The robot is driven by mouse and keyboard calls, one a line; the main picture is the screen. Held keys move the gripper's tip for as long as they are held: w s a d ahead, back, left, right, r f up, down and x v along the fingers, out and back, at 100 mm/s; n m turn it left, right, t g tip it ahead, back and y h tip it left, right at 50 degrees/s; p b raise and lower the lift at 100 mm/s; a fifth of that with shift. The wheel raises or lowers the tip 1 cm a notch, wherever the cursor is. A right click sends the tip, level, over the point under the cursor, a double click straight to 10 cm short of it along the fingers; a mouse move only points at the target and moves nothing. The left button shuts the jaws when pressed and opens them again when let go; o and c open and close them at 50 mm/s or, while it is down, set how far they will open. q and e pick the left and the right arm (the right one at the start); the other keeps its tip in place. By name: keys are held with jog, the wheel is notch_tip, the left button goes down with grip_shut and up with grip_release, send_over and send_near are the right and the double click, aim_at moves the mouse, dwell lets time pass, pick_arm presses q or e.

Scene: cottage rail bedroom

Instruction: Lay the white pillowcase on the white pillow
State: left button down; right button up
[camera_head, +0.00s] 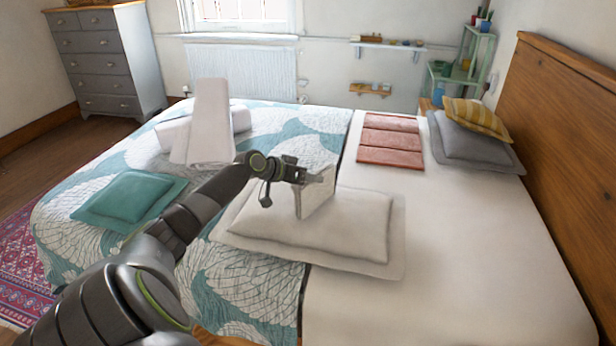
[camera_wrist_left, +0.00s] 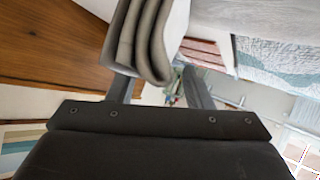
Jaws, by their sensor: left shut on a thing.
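The white pillow (camera_head: 352,222), with a flat border, lies flat across the middle of the bed, partly on the patterned cover and partly on the white sheet. My left gripper (camera_head: 306,178) is over the pillow's far left part, shut on the folded white pillowcase (camera_head: 318,196). The pillowcase hangs on edge, upright, in front of the far part of the pillow. I cannot tell whether its lower edge touches the pillow. In the left wrist view its thick folded layers (camera_wrist_left: 152,42) show at the fingers. My right gripper is not in view.
A teal cushion (camera_head: 130,198) and white folded linen (camera_head: 210,125) lie on the patterned cover. A folded pink blanket (camera_head: 390,142), a grey pillow (camera_head: 465,145) and a yellow striped cushion (camera_head: 477,117) lie at the far right. The near right sheet (camera_head: 450,270) is clear, beside the wooden headboard (camera_head: 570,130).

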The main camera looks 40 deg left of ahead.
pick_arm(q)
jog(key=shift+f, duration=0.2)
jog(key=c, duration=0.7)
grip_release()
jog(key=shift+r, duration=0.1)
jog(key=shift+r, duration=0.1)
jog(key=shift+r+p, duration=0.2)
jog(key=shift+p, duration=0.1)
jog(key=shift+r+p, duration=0.45)
jog(key=shift+b+v, duration=0.45)
jog(key=shift+v, duration=5.45)
jog(key=shift+s+f, duration=0.1)
jog(key=shift+d, duration=0.1)
